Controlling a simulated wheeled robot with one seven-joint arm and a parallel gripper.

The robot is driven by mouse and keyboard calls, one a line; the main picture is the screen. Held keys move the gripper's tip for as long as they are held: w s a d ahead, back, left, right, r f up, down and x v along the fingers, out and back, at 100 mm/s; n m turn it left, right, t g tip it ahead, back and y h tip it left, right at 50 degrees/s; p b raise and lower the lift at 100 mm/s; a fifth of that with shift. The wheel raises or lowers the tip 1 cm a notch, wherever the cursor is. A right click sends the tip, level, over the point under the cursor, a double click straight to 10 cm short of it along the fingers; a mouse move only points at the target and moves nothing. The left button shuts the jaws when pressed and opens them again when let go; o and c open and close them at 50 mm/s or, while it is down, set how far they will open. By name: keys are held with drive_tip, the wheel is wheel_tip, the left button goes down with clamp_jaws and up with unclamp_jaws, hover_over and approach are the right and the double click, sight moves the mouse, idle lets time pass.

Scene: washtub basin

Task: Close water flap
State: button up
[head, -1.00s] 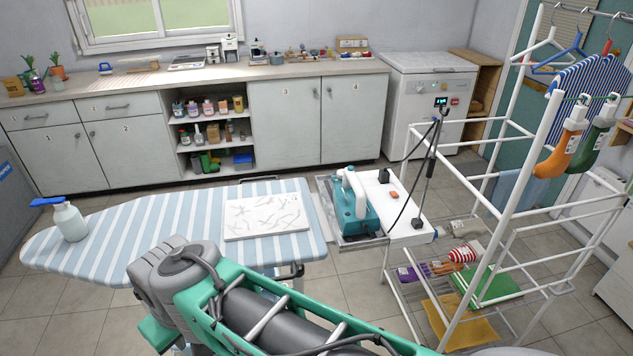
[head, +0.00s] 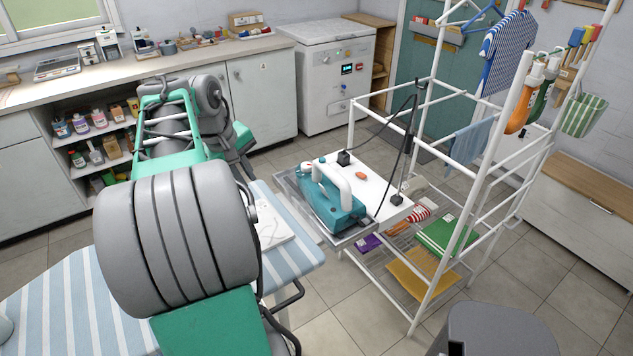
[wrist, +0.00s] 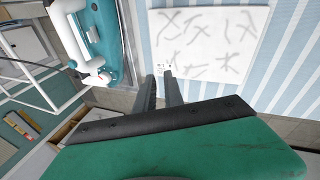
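A teal and white steam iron (head: 338,212) rests in a clear tray (head: 300,208) on the white board of a rack. The iron also shows at the upper left of the wrist view (wrist: 92,28). My gripper (wrist: 160,78) is empty, its two dark fingers a narrow gap apart. It is to the side of the iron, over the ironing board, not touching the iron.
The striped ironing board (head: 75,300) carries a white patterned sheet (wrist: 212,42). A black cord rises from the white board (head: 378,190) along a pole. White rack posts (head: 485,190) with hanging clothes stand at the right. A grey stool (head: 500,330) is at the lower right.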

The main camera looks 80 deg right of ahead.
drive_tip(key=m+g, duration=0.2)
approach(323, 191)
drive_tip(key=shift+y, duration=0.3)
drive_tip(key=x, duration=0.1)
drive_tip(key=b+x, duration=0.1)
drive_tip(key=x, duration=0.3)
drive_tip(key=shift+s+d+f+b, duration=0.1)
drive_tip(key=shift+s+d+b, duration=0.1)
drive_tip(key=shift+d+b, duration=0.15)
drive_tip(key=shift+d+f, duration=0.2)
drive_tip(key=shift+f, duration=0.2)
clamp_jaws()
